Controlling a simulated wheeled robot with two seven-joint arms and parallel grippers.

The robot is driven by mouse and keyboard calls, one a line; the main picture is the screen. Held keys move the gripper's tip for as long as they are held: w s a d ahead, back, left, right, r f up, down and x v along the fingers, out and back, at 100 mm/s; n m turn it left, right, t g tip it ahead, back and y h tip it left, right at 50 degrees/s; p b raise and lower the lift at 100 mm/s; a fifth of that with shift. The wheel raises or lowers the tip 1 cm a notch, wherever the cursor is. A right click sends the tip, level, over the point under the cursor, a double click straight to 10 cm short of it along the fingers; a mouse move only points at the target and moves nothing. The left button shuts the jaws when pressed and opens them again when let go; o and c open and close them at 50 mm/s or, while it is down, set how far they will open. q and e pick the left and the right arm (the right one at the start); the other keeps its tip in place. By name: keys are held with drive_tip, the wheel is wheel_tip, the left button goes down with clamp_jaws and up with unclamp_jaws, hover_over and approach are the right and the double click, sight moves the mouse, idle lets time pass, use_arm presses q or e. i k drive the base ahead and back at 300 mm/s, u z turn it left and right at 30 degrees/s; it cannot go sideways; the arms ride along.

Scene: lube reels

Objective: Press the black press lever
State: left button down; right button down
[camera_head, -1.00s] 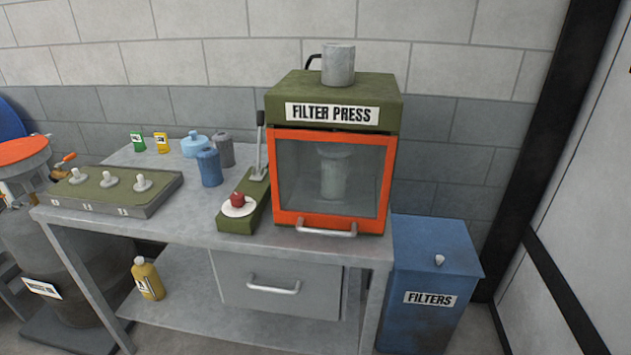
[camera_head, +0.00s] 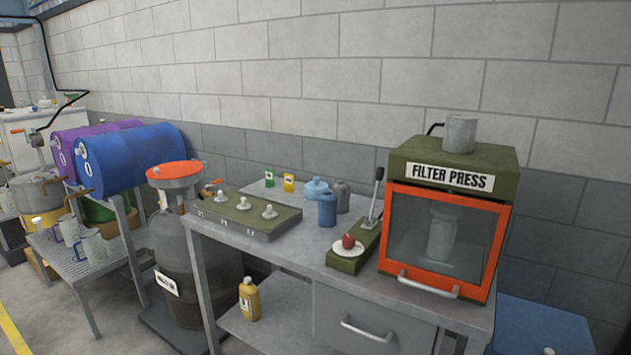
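The black press lever (camera_head: 376,192) stands up from a green base (camera_head: 348,262) on the metal table, just left of the filter press. It leans slightly to the right at its top. A red knob or button (camera_head: 348,241) on a white disc sits at the front of the same base. The green filter press (camera_head: 453,157) has an orange-framed glass door that looks shut, with a grey cylinder visible inside. Neither of my grippers is in view.
A panel with several grey knobs (camera_head: 243,213) and a blue canister (camera_head: 327,209) stand left of the lever. A grey drum (camera_head: 185,270) is left of the table. A blue filters bin (camera_head: 540,325) stands at right. Floor is clear at lower left.

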sight(380, 172)
drive_tip(key=u, duration=0.3)
drive_tip(key=k, duration=0.3)
drive_tip(key=u, duration=0.85)
drive_tip(key=i, duration=1.35)
drive_tip(key=z, duration=0.75)
drive_tip(key=i, duration=1.2)
drive_tip(key=z, duration=1.15)
